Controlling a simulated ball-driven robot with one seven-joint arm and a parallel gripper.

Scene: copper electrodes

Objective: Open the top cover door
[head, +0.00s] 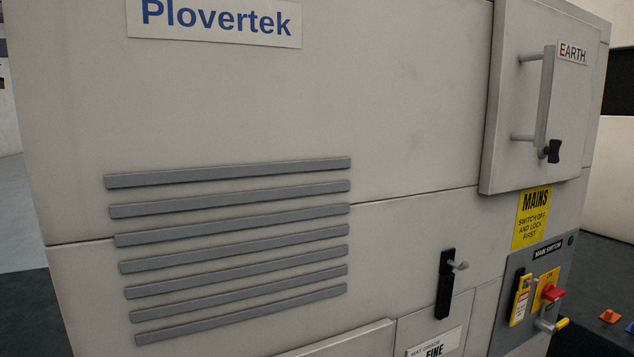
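A pale grey cabinet (420,95) fills most of the head view. At its upper right is a raised door panel (510,95) with an "EARTH" label (572,53). The panel looks shut. It carries a vertical grey bar handle (545,100) on two short posts. A small black knob or latch (554,151) sits by the handle's lower end. No panel is lettered as the top cover, so I cannot tell for sure that this is it. My gripper is not in view.
Below the panel are a yellow "MAINS" warning sign (531,217) and a main switch plate (512,290) with a red-handled part (553,292). A black latch (445,284) with a grey lever sits left of it. Several grey vent slats (235,212) stick out at left. Small orange objects (609,316) lie at lower right.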

